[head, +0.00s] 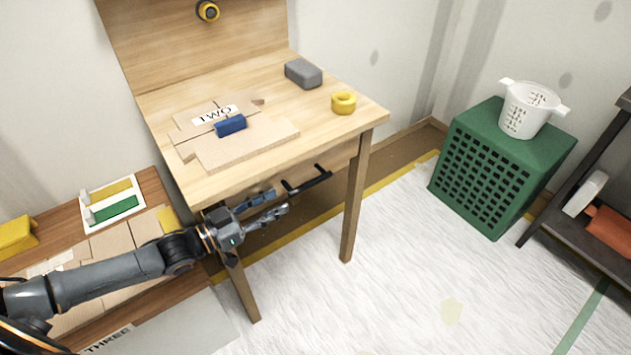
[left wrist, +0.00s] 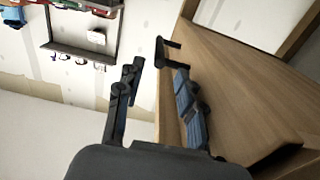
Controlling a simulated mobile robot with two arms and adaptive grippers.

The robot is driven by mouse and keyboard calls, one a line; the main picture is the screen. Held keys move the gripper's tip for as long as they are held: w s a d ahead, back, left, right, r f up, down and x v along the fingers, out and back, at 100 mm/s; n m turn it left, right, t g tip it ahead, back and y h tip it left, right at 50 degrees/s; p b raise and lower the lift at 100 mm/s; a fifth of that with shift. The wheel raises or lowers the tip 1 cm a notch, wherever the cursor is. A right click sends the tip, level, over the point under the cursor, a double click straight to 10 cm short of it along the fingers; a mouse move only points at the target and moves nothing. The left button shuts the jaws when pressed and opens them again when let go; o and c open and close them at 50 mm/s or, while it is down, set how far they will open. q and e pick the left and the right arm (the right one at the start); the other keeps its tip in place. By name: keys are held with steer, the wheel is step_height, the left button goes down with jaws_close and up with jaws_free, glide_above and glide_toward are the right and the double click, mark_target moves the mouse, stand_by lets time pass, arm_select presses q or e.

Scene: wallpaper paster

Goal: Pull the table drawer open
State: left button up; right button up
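The wooden table (head: 268,158) stands in the middle of the head view. A black bar handle (head: 307,181) sticks out below its front edge; the drawer front is mostly hidden under the tabletop, and I see no clear gap around it. My left gripper (head: 279,202) is open and empty in front of the table, just left of the handle. In the left wrist view the handle (left wrist: 162,52) lies just ahead of the fingertips, close to the right finger. I cannot tell whether they touch. My right gripper is not in view.
On the tabletop are cardboard pieces (head: 250,150), a blue block (head: 230,125), a grey block (head: 303,73) and a yellow tape roll (head: 343,103). A green crate (head: 480,185) stands at right. A lower wooden bench (head: 150,185) is at left. The floor in front is clear.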

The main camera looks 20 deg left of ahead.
mark_target(331, 174)
arm_select(q)
steer(key=b+x, duration=0.1)
steer(key=x, duration=1.1)
steer(key=shift+d+b, duration=0.15)
steer(key=shift+b, duration=0.2)
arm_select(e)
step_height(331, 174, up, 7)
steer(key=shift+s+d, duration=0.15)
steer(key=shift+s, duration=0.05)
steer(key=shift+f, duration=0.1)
arm_select(q)
jaws_close()
